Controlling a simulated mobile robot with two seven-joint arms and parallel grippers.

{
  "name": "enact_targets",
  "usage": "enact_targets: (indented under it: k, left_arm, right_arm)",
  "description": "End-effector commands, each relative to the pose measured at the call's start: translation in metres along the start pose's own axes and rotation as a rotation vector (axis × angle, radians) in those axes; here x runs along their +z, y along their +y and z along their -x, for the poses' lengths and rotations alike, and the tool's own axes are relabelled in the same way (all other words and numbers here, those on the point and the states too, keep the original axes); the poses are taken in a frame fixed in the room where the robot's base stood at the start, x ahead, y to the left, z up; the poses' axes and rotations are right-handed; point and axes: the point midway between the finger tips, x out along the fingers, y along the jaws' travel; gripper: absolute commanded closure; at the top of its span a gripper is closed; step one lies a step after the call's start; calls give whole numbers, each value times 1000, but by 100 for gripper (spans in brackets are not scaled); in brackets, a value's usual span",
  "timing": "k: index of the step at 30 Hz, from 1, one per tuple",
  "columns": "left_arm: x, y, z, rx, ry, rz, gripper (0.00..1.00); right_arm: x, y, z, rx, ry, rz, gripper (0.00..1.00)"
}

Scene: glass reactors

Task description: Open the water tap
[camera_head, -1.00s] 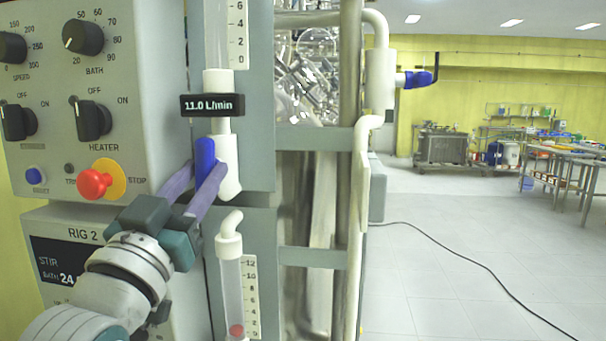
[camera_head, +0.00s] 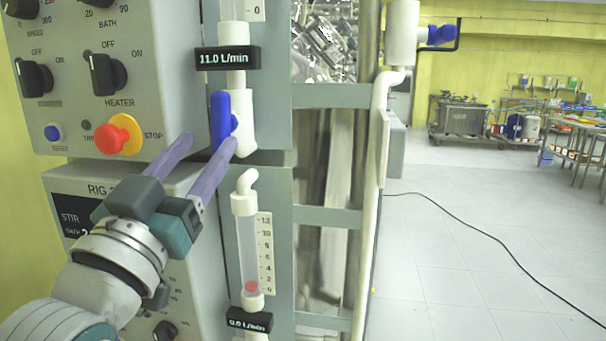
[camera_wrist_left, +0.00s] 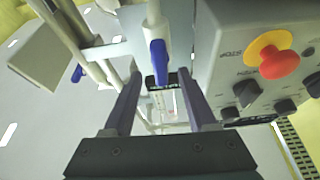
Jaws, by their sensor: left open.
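A blue lever tap handle (camera_head: 221,120) stands upright on a white pipe fitting (camera_head: 242,108). The black display (camera_head: 227,58) above it reads 11.0 L/min. My left gripper (camera_head: 208,143) is open, its two purple fingers pointing at the lower end of the handle. In the left wrist view, the handle (camera_wrist_left: 159,62) appears between and beyond the open fingers (camera_wrist_left: 160,80), with no clear contact. My right gripper is not in view.
The control panel with a red stop button (camera_head: 112,138) is close on the left. A lower flow tube (camera_head: 249,245) has a display (camera_head: 249,320) reading about 0.0 L/min. Another blue handle (camera_head: 441,35) is at upper right. Open floor (camera_head: 480,240) lies right of the frame.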

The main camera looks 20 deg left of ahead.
Motion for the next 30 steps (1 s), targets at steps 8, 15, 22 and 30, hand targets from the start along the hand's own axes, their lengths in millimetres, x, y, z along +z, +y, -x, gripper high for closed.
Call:
enact_targets:
  k: [8,15,22,30]
  left_arm:
    - [2,0,49,-1,-1,2,43]
    - [-1,0,58,-1,2,2,43]
    - [-1,0,57,-1,2,2,43]
    - [6,2,57,10,-48,4,43]
  right_arm:
    - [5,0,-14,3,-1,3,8]
    - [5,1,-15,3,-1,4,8]
    - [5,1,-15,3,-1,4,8]
    - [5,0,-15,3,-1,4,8]
